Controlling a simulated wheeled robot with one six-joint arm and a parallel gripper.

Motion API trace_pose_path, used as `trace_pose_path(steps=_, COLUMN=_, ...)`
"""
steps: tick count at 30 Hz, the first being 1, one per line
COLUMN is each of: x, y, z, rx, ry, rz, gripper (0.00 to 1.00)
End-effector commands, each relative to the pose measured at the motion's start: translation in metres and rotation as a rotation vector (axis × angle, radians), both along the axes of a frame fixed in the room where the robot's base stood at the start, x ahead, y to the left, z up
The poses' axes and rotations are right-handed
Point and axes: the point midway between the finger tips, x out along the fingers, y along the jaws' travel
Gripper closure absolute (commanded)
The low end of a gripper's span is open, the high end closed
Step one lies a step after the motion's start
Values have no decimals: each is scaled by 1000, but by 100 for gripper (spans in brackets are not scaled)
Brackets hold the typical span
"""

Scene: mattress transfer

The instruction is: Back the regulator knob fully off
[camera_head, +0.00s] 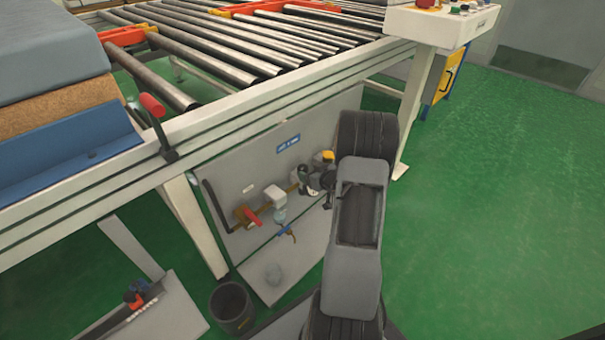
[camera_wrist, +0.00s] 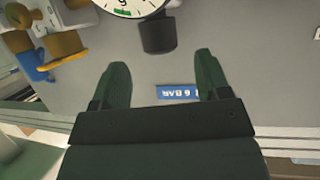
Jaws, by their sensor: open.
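The regulator knob (camera_wrist: 158,34), a short black cylinder, shows in the wrist view beside a white round gauge (camera_wrist: 130,6), which is cut off by the top edge. My gripper (camera_wrist: 160,58) is open, with one dark finger on each side of the picture's middle. The knob lies just beyond the fingertips, roughly in line with the gap between them. Nothing is held. A blue label reading "6 BAR" (camera_wrist: 178,92) shows between the fingers, upside down. In the head view, my arm reaches to the grey panel (camera_head: 235,175), and the knob is hard to make out there.
In the wrist view, yellow (camera_wrist: 66,46) and blue (camera_wrist: 27,58) fittings sit left of the knob. In the head view, a red valve handle (camera_head: 252,217) is farther left on the panel. The roller conveyor (camera_head: 235,60) overhangs it. Green floor (camera_head: 500,200) is clear at right.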

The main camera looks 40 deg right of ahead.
Motion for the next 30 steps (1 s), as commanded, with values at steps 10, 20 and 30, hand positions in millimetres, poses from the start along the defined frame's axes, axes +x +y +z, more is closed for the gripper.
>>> trace_pose_path(steps=10, x=44, y=0, z=-20, rx=0, ry=1, rz=-1, gripper=30)
trace_pose_path(steps=20, x=54, y=1, z=-22, rx=1, ry=1, rz=-1, gripper=30)
trace_pose_path(steps=30, x=54, y=0, z=-22, rx=1, ry=1, rz=-1, gripper=47)
